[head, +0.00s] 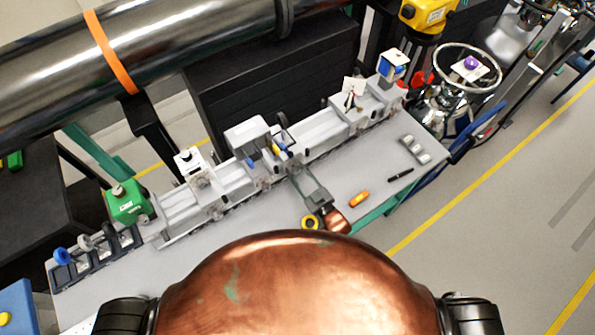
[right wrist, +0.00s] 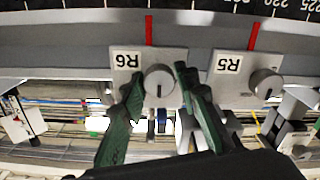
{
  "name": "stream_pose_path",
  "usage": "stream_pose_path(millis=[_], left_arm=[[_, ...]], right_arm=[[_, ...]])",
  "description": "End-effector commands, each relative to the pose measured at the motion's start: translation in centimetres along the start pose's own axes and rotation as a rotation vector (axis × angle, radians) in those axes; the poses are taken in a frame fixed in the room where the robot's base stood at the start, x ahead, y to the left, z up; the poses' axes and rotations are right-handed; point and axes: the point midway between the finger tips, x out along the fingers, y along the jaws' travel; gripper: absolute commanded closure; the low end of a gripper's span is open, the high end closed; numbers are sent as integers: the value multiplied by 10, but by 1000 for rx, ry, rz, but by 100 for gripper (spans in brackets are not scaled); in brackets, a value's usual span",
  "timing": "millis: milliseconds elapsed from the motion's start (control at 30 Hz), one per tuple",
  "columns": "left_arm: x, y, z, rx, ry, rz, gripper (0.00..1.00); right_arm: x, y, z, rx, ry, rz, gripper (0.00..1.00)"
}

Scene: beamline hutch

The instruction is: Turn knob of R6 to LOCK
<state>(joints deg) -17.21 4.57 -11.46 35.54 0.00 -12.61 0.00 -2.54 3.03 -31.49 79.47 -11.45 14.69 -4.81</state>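In the right wrist view the grey plate marked R6 (right wrist: 124,62) appears upside down and carries a round grey knob (right wrist: 158,80). A short dark line on the knob runs roughly vertically in the picture. My right gripper (right wrist: 159,71) is open, with one green finger on each side of the knob. Small gaps seem to show between the fingers and the knob; contact cannot be told for sure. In the head view my right gripper (head: 289,165) reaches over the bench to the middle of the rail, and R6 is too small to make out. My left gripper is not in view.
Plate R5 (right wrist: 228,66) with its own knob (right wrist: 265,82) stands close to the right finger in the wrist view. A dark numbered scale (right wrist: 190,6) runs above. On the bench (head: 330,178) lie an orange object (head: 359,199) and a black pen (head: 400,174).

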Motion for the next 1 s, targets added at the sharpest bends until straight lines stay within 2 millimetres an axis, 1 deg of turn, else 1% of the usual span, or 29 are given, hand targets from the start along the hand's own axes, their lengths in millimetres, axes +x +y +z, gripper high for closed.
stream_pose_path(millis=[33, 167, 433, 533, 667, 900, 1000], left_arm=[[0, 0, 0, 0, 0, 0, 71], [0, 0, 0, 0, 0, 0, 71], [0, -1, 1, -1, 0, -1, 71], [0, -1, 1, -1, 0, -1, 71], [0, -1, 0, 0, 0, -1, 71], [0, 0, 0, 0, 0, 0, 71], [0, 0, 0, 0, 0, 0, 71]], right_arm=[[0, 0, 0, 0, 0, 0, 66], [0, 0, -1, -1, 1, 0, 58], [0, 0, -1, -2, 2, 0, 58], [-7, 1, -1, -2, 2, 1, 58], [-26, 0, 0, -3, 1, 0, 58], [-77, 0, 1, -2, -2, 0, 58], [-95, 0, 0, -1, 0, 0, 58]])
